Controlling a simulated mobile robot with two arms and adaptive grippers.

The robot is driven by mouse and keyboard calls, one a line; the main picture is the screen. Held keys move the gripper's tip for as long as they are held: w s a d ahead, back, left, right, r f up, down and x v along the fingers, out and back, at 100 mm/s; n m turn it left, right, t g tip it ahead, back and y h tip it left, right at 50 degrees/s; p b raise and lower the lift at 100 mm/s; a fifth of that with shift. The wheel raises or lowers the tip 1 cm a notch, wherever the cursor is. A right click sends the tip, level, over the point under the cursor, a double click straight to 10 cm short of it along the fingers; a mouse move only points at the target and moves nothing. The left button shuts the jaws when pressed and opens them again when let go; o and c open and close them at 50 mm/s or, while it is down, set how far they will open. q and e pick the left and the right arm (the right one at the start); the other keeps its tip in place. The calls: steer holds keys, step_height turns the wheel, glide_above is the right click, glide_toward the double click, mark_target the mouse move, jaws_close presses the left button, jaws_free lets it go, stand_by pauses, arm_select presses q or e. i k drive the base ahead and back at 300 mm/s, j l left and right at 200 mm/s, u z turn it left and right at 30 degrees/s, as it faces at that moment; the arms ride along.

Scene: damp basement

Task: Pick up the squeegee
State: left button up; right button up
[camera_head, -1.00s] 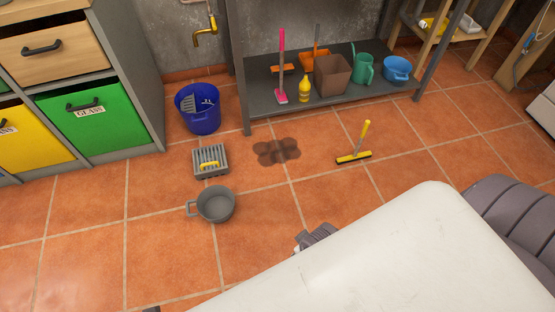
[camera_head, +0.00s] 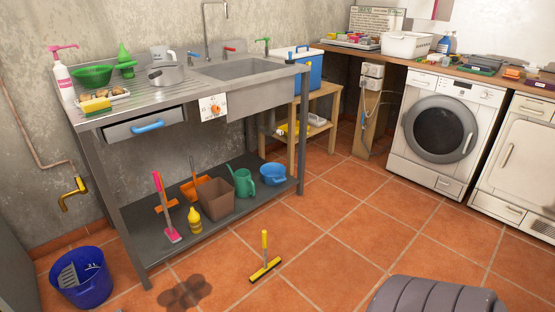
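Neither of my grippers shows in the head view. Only a grey ribbed part, which looks like mine, shows at the bottom right.
A dark stain (camera_head: 185,293) lies left of the squeegee. A blue bucket (camera_head: 84,287) stands at the lower left. The metal sink table (camera_head: 134,250) holds several tools on its low shelf. A washing machine (camera_head: 441,130) stands at the back right. Floor around the squeegee is clear.

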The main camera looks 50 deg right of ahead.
mark_target(267, 268)
steer(key=z, duration=1.45)
steer(key=u, duration=0.2)
